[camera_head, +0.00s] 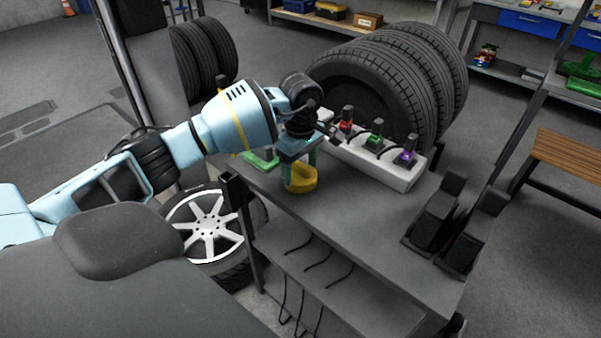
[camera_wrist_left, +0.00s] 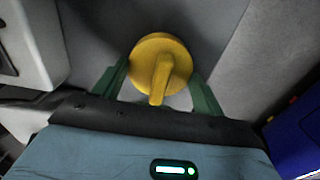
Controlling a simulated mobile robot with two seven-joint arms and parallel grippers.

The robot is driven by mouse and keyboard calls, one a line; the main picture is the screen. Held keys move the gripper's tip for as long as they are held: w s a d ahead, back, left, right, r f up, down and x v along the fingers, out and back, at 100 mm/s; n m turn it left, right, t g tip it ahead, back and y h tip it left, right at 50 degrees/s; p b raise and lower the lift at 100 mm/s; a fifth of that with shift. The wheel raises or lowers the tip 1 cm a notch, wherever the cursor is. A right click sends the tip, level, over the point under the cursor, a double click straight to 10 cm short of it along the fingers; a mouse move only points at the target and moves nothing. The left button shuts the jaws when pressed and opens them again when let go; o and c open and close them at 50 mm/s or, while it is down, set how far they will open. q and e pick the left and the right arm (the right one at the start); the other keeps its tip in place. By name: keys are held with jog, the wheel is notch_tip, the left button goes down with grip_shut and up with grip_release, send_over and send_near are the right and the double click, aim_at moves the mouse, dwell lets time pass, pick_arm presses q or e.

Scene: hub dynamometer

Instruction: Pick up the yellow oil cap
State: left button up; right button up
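The yellow oil cap (camera_head: 301,184) is near the left end of the grey workbench top, below my left gripper (camera_head: 300,160). In the left wrist view the cap (camera_wrist_left: 161,68) is a round yellow disc with a raised grip bar. The green fingers of my left gripper (camera_wrist_left: 160,85) stand wide apart, one on each side of the cap. They are open around it, and I see no clear grip on it. The cap's underside is hidden. My right gripper is not in view.
A white block (camera_head: 385,165) with red, green and purple connectors stands behind the gripper. A green item (camera_head: 262,160) lies left of the cap. Large tyres (camera_head: 400,85) stand behind the bench. Black pedals (camera_head: 440,215) sit at its right end. The bench front is clear.

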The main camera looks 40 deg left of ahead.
aim_at(300, 165)
pick_arm(q)
jog(key=c, duration=0.4)
jog(key=shift+c, duration=0.2)
jog(key=shift+r, duration=0.8)
jog(key=shift+s+r, duration=0.25)
jog(key=shift+r, duration=0.75)
jog(key=s+d+r+b, duration=0.1)
jog(key=s+d, duration=0.2)
jog(key=s, duration=1.2)
jog(key=shift+d+r, duration=0.2)
jog(key=shift+d, duration=0.15)
